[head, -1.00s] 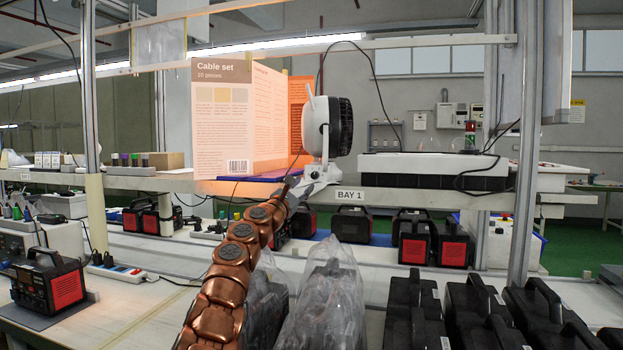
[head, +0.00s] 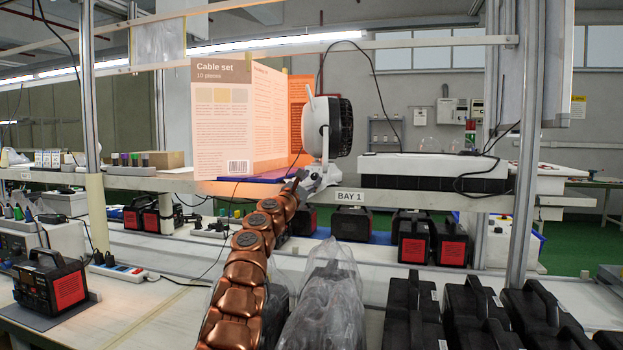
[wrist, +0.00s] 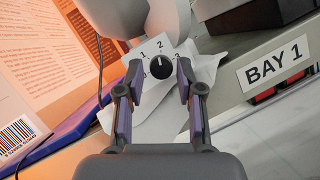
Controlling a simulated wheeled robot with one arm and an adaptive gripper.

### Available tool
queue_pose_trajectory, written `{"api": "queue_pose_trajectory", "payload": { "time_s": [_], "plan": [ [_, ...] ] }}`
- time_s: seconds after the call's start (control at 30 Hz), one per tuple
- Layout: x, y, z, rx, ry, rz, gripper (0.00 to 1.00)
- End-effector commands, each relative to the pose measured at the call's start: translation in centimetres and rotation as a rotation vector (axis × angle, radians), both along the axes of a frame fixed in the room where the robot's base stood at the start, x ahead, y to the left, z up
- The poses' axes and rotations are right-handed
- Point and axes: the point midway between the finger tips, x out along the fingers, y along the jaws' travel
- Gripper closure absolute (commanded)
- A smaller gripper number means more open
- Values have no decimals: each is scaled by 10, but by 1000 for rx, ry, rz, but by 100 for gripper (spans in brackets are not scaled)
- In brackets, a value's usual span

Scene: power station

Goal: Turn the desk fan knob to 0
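The desk fan (head: 319,122), white with a black grille, stands on the shelf in the head view. In the wrist view its white base plate (wrist: 152,49) carries a round black knob (wrist: 161,70) with printed numbers around it. The 1 and 2 are readable; a mark at the left is partly hidden by a finger. The knob's white pointer line points up, roughly at the 2. My gripper (wrist: 159,84) is open, with one finger on each side of the knob and gaps between. In the head view my gripper (head: 298,180) is small at the fan's base.
A cable set box (head: 222,120) with an orange side stands left of the fan, close to my gripper. A thin black cable hangs between them. The shelf edge carries a BAY 1 label (wrist: 274,64). A white and black unit (head: 430,170) lies to the right.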

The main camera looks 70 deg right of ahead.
Motion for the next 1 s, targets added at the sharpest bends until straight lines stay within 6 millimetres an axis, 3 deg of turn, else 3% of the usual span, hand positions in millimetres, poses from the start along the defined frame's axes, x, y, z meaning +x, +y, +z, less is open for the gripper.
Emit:
{"api": "queue_pose_trajectory", "payload": {
  "time_s": [0.57,0.93,1.0],
  "plan": [
    [-2,-7,2,0,0,-1,63],
    [-2,-7,2,0,0,-1,100],
    [-2,-7,2,0,0,-1,100]
  ]
}}
